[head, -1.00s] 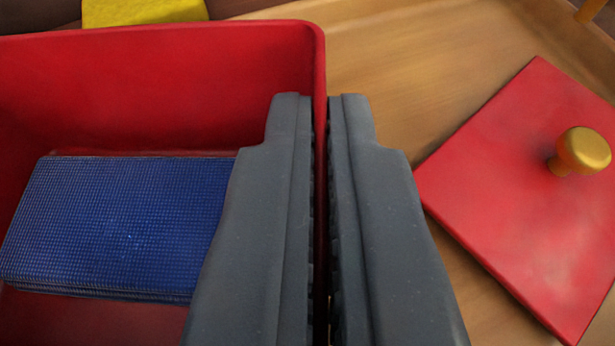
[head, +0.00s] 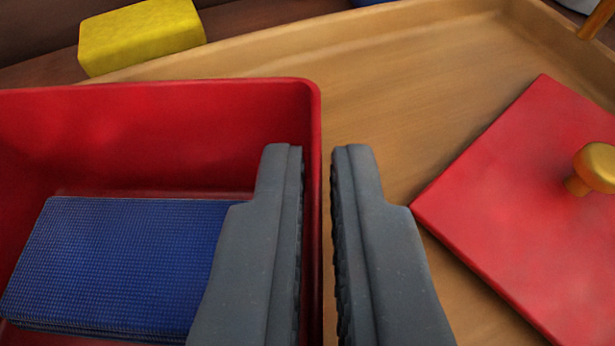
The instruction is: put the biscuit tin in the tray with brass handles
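The biscuit tin appears to be the red open box (head: 150,130) at left, with a folded blue cloth (head: 120,265) inside. It stands over the left part of a wooden tray (head: 400,110) with a raised edge; its base is hidden, so I cannot see what it touches. A brass-coloured piece (head: 597,18) at the top right corner may be a tray handle. My gripper (head: 317,150) is open around the tin's right wall, with one finger inside and one outside. Gaps show between the wall and both fingers.
A red square lid (head: 530,210) with a brass knob (head: 596,166) lies on the tray at right. A yellow block (head: 140,35) sits beyond the tray's far edge. Bare tray floor lies between tin and lid. Blue and grey things are cut off at the top.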

